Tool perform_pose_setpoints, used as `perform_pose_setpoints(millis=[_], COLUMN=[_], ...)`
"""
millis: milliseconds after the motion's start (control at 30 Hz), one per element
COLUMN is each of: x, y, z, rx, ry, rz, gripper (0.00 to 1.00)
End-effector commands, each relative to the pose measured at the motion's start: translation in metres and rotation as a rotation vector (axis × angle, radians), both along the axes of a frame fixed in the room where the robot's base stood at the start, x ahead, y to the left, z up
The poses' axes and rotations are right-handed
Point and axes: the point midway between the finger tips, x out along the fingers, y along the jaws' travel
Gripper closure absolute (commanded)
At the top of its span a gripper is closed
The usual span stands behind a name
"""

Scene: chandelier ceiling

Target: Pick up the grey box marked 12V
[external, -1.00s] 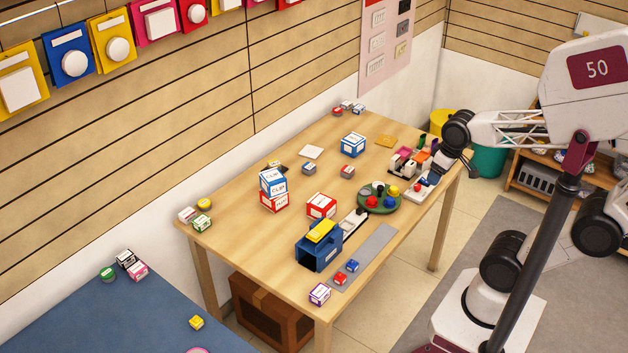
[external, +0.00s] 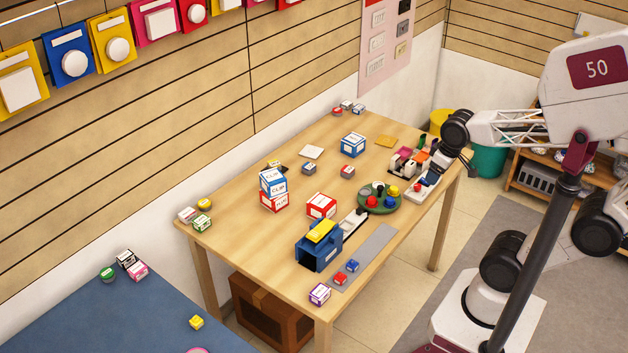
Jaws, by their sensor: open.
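Several small boxes stand on the wooden table (external: 255,215), and their print is too small to read 12V on any of them. A small greyish box (external: 309,168) sits near the table's middle. Another small box with grey and red on it (external: 347,172) is to its right. A third greyish box (external: 358,109) lies at the far corner. I cannot tell which is the grey box marked 12V. My gripper (external: 437,176) is open at the table's right end, above or beside a white tray (external: 421,193), apart from these boxes. Its fingertips are hard to make out.
A green round turntable (external: 380,208) with coloured knobs and a dark divided rack (external: 403,173) stand near my gripper. A blue open-ended box (external: 311,260), a grey strip (external: 372,248) and stacked CLIP boxes (external: 272,182) are further left. Bare wood lies at the back left.

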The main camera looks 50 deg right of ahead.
Motion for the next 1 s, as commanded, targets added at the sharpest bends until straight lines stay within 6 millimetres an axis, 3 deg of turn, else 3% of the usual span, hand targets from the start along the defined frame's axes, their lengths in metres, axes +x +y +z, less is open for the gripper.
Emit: perform_pose_setpoints(millis=[267, 633, 1000], x=[0.047, 0.160, 0.271], y=[-0.007, -0.026, -0.048], z=[-0.002, -0.015, -0.049], rx=[-0.074, -0.307, -0.617], ry=[-0.058, -0.187, -0.274], rz=[0.193, 0.675, 1.158], gripper=[0.21, 0.21, 0.21])
